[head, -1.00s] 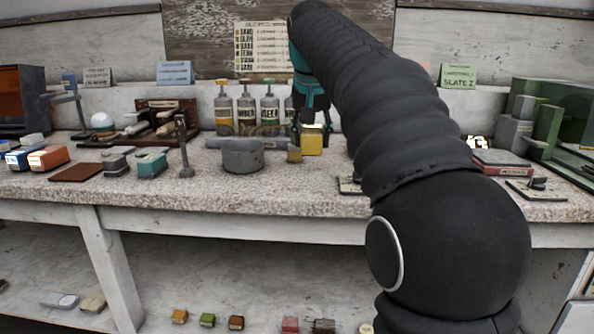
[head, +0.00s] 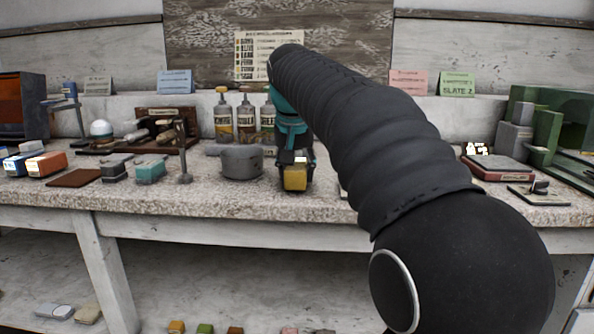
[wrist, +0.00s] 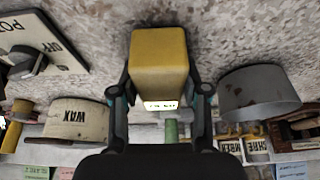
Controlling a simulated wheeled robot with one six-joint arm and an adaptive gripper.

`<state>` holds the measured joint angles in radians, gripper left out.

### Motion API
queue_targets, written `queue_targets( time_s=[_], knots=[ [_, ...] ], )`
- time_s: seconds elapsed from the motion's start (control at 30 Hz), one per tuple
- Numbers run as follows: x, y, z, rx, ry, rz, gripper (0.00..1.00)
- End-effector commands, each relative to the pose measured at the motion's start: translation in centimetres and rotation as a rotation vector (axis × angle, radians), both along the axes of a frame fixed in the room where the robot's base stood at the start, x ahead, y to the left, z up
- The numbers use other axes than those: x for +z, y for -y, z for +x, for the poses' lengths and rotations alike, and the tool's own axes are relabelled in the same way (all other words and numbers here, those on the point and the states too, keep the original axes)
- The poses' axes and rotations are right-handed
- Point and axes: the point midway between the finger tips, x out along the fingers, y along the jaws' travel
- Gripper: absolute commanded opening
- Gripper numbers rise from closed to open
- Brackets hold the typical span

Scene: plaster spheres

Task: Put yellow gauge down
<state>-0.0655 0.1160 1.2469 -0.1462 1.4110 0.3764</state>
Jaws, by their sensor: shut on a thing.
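The yellow gauge (head: 295,177) is a small yellow block with a pale marked strip. My gripper (head: 293,160) is shut on it, in front of the grey pot's right side and over the speckled bench top (head: 230,195). In the wrist view, the yellow gauge (wrist: 158,62) sits between the two fingers of my gripper (wrist: 158,92), with speckled bench beyond it. I cannot tell whether its underside touches the bench.
A grey pot (head: 241,161) stands close to the left; it also shows in the wrist view (wrist: 258,92). A container marked WAX (wrist: 76,118) and a switch plate (wrist: 38,55) lie on the other side. Bottles (head: 246,118) stand behind. Bare bench lies in front.

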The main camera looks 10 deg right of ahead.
Motion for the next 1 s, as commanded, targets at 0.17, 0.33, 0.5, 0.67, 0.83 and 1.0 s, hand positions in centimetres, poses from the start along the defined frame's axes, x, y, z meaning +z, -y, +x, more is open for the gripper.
queue_targets(
  time_s=[0.17,0.33,0.5,0.67,0.83,1.0],
  knots=[
    [-0.1,0.0,0.0,0.0,0.0,0.0,0.7],
    [-0.1,0.0,0.0,0.0,0.0,0.0,0.7],
    [0.2,0.0,0.0,0.0,0.0,0.0,0.7],
    [1.9,-0.2,-0.6,0.001,0.003,0.0,0.7],
    [5.0,-0.6,-1.8,0.0,0.003,0.0,0.7],
    [8.1,-1.0,-3.0,0.0,0.003,0.0,0.7]
  ],
)
